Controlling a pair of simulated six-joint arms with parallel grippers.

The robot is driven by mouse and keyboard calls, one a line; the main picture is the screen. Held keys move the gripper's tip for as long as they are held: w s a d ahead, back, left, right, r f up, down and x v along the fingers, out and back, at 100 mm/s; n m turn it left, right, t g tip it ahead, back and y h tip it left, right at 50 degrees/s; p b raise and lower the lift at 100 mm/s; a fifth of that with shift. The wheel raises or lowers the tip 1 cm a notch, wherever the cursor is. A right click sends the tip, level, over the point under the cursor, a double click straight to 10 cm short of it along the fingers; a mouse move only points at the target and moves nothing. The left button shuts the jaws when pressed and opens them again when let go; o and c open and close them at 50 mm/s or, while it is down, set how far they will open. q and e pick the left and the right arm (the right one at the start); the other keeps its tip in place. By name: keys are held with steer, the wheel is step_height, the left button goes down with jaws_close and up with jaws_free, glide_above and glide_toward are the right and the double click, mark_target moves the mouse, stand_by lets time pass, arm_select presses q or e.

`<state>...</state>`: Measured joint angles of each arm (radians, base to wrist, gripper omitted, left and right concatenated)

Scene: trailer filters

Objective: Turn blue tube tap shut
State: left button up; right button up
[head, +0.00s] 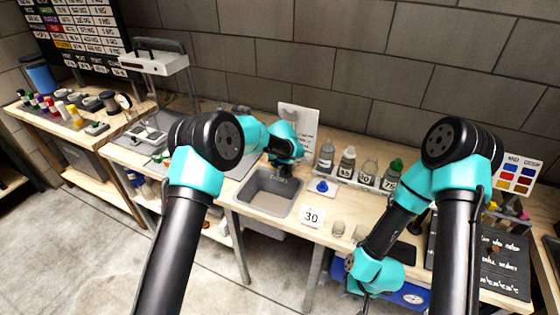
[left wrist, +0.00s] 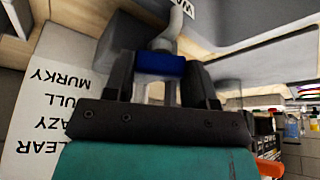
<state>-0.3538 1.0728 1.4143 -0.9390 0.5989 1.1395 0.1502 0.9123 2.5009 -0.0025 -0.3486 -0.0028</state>
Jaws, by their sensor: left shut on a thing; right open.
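My left gripper (head: 284,160) is at the back edge of the sink (head: 268,203) in the head view. In the left wrist view its dark fingers (left wrist: 165,88) are shut on a clear tube (left wrist: 156,93) with a blue band (left wrist: 160,65) at its top. A curved grey spout (left wrist: 172,28) sits right above the blue band; I cannot tell whether they touch. A tap handle is not clearly visible. My right gripper (head: 365,299) is open and low at the bench's front edge, partly hidden by its own arm.
A white sign (head: 300,122) stands behind the sink. Several bottles (head: 348,163) stand in a row to its right. A small blue-topped item (head: 322,186) and a "30" card (head: 312,216) lie in front. Small glass jars (head: 338,228) stand near the front edge.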

arm_select(q)
steer(key=shift+m, duration=0.3)
steer(key=shift+m+h, duration=1.1)
steer(key=shift+m, duration=1.3)
steer(key=shift+g, duration=0.3)
steer(key=o, duration=0.7)
steer(key=shift+c, duration=0.2)
steer(key=shift+a+r, duration=0.1)
steer(key=shift+r, duration=0.05)
steer(key=v, duration=1.7)
steer(key=shift+s+a, duration=0.1)
